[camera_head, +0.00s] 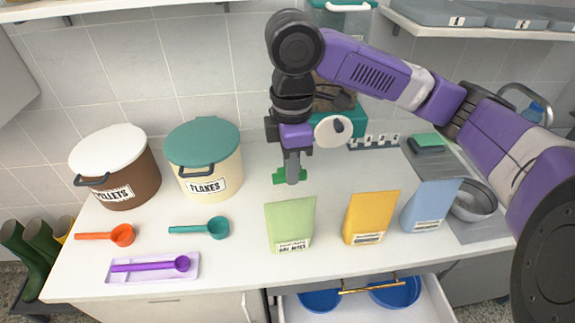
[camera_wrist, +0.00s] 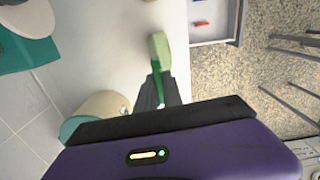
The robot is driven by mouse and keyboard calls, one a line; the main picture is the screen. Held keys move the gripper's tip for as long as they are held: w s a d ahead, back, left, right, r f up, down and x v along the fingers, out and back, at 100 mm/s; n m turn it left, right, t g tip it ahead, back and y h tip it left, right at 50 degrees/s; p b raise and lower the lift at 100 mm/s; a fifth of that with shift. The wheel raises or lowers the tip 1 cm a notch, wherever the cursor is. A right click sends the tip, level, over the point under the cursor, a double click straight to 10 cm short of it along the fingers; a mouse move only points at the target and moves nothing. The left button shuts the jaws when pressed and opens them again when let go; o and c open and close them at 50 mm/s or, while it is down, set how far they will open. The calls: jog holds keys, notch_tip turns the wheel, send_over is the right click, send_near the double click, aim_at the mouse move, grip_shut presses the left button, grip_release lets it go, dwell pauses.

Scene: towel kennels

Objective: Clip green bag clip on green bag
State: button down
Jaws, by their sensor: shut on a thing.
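The green bag (camera_head: 290,222) stands upright on the white counter, with a label near its base. My gripper (camera_head: 292,180) points down behind and above the bag. It is shut on the green bag clip (camera_head: 279,177), which shows on both sides of the fingers. The clip appears apart from the bag's top edge in the head view. In the wrist view the gripper (camera_wrist: 157,92) holds the clip (camera_wrist: 155,68), and the pale green bag (camera_wrist: 159,48) shows just beyond it. I cannot tell the exact gap from the wrist view.
A yellow bag (camera_head: 370,217) and a blue bag (camera_head: 430,205) stand to the right. A pellets bin (camera_head: 115,168), a flakes bin (camera_head: 204,160) and orange, teal and purple scoops are at left. An open drawer (camera_head: 365,305) with blue bowls juts out below the counter.

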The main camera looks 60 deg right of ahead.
jog(key=shift+f+b, duration=2.05)
jog(key=shift+f, duration=0.9)
jog(key=shift+s+d, duration=0.1)
jog(key=shift+f+b, duration=0.5)
jog(key=shift+f, duration=0.6)
dwell(1.2)
jog(key=c, duration=0.9)
grip_release()
jog(key=shift+r, duration=0.1)
jog(key=shift+r+p, duration=2.4)
jog(key=shift+r, duration=0.05)
